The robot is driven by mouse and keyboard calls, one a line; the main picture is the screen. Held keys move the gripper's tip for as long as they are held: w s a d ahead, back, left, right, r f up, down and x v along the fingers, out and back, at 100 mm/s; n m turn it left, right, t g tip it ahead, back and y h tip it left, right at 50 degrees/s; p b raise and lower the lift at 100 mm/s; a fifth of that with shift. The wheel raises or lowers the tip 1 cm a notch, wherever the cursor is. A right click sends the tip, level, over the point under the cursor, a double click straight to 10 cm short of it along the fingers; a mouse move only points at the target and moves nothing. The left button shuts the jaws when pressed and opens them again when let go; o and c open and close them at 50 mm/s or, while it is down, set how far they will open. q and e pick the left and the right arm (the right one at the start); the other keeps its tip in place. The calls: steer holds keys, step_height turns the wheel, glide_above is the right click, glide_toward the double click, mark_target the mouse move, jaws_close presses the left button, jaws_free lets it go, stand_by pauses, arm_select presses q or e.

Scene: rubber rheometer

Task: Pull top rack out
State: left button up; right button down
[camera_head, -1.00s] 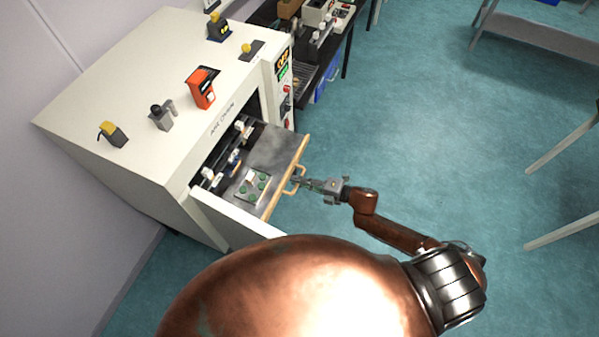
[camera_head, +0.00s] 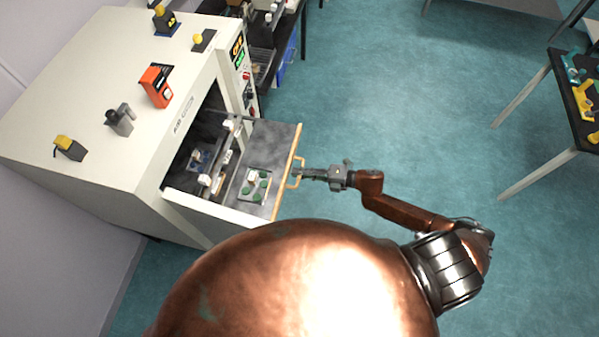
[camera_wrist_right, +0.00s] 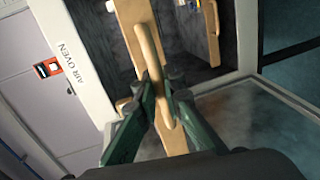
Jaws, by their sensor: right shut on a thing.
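The top rack (camera_head: 262,148) is a grey shelf with a wooden front bar and a looped wooden handle (camera_head: 295,172). It sticks out of the open white air oven (camera_head: 75,95). My right gripper (camera_head: 303,173) is at the handle, and the right wrist view shows its green fingers (camera_wrist_right: 165,98) shut on the wooden handle (camera_wrist_right: 150,55). A small plate with green pieces (camera_head: 254,185) lies on the rack. My left gripper is not in view.
The oven door (camera_head: 205,208) is open at the front left side. Several small devices, including an orange one (camera_head: 156,85), stand on the oven top. A dark table (camera_head: 575,95) with coloured parts is at the right. The floor between is clear.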

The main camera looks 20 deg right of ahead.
steer(key=c, duration=2)
jaws_free()
steer(key=shift+c, duration=0.2)
steer(key=v, duration=1.2)
